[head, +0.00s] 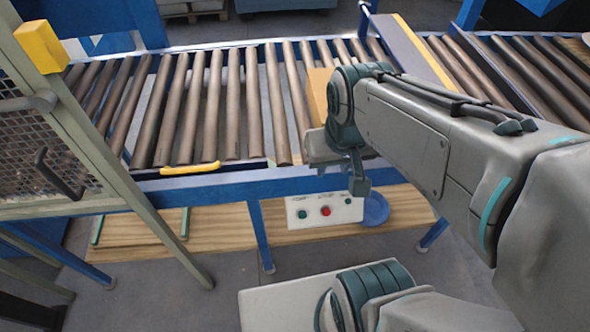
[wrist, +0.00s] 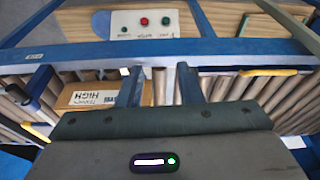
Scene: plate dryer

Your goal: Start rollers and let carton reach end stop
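The carton (head: 318,90) is a tan box on the rollers, mostly hidden behind my arm in the head view. In the wrist view the carton (wrist: 92,94) shows printed lettering and lies left of my fingers. A pale control panel (head: 325,222) hangs below the conveyor's front rail. It carries a green button (head: 303,214) and a red button (head: 326,211), which also shows in the wrist view (wrist: 144,21). My gripper (wrist: 160,82) is open, its fingers apart with nothing clearly held. In the head view my gripper (head: 357,180) is in front of the rail, above the panel.
A blue-and-yellow crosspiece (head: 415,48) spans the conveyor right of the carton; I cannot tell whether they touch. Bare rollers (head: 205,100) lie to the left. A yellow handle (head: 190,168) sits on the front rail. A mesh guard (head: 45,150) stands at left. A blue disc (head: 376,208) is beside the panel.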

